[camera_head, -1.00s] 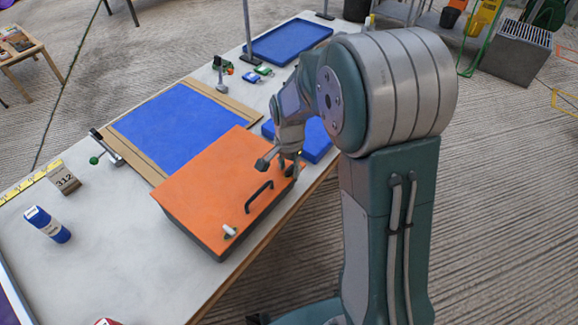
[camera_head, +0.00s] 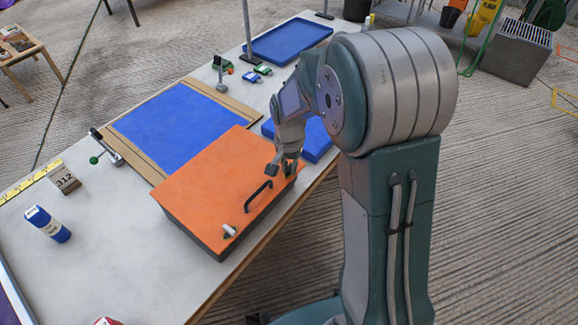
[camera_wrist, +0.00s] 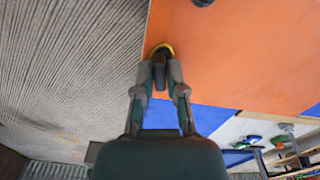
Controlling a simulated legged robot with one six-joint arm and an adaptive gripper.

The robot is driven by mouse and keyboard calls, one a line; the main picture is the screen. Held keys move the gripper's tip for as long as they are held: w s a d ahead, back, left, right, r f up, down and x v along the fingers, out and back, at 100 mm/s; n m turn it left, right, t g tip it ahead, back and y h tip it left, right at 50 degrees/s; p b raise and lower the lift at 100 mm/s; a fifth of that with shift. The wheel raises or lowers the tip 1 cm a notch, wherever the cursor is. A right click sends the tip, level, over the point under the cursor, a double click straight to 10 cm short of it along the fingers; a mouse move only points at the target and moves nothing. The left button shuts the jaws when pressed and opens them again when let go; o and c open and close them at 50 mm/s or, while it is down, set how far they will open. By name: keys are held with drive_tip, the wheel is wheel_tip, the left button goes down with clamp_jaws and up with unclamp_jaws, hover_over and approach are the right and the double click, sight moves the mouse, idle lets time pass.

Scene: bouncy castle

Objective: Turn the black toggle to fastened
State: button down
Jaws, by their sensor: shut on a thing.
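An orange-lidded box (camera_head: 205,180) stands on the table, with a black handle (camera_head: 258,196) near its front edge and a white toggle (camera_head: 229,232) at its near corner. My gripper (camera_head: 282,171) is at the far front corner of the lid. In the wrist view my gripper (camera_wrist: 163,78) has its fingers closed on the black toggle (camera_wrist: 160,56). A yellow ring (camera_wrist: 167,46) shows around the toggle's base on the lid. The fingers hide much of the toggle, so its exact angle is hard to tell.
A blue mat (camera_head: 180,125) on a board lies behind the box, and a blue block (camera_head: 318,140) stands beside it under my arm. A blue tray (camera_head: 288,42) is at the back. A blue bottle (camera_head: 48,224) lies at left. The table edge runs close to the box.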

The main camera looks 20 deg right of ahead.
drive_tip(key=n, duration=0.7)
drive_tip(key=shift+w, duration=0.15)
drive_tip(key=n, duration=0.4)
drive_tip(key=shift+r, duration=0.1)
drive_tip(key=shift+n, duration=1.8)
drive_tip(key=shift+w, duration=0.1)
drive_tip(key=c, duration=0.7)
unclamp_jaws()
